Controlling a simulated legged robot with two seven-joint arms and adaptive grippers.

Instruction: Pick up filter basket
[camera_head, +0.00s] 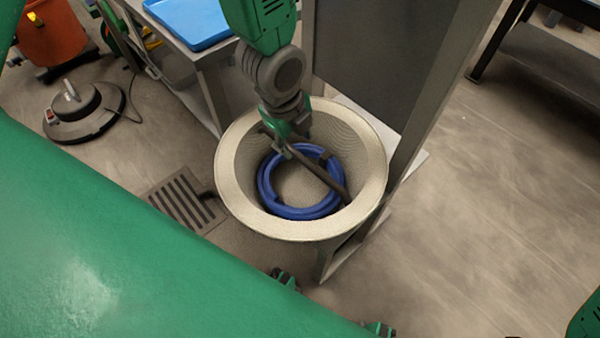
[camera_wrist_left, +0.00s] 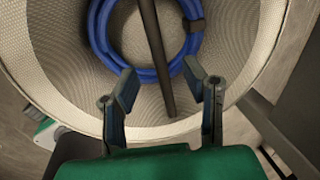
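The filter basket (camera_head: 232,160) is a pale, round mesh tub with a wide rim, in the middle of the head view. A coiled blue hose (camera_head: 268,195) lies inside it, and a dark rod (camera_head: 322,174) slants across the hose. My left gripper (camera_head: 288,148) reaches down into the basket from above. In the left wrist view the two fingers (camera_wrist_left: 158,82) are apart, with the rod (camera_wrist_left: 154,50) visible between them and the basket's mesh wall (camera_wrist_left: 60,70) around. I cannot tell if a finger touches the rod.
A grey upright panel (camera_head: 365,55) on a metal frame stands right behind the basket. A bench with a blue tray (camera_head: 190,20) is at the back left. A floor grate (camera_head: 180,200) and a round dark base (camera_head: 80,112) lie left. The floor at right is open.

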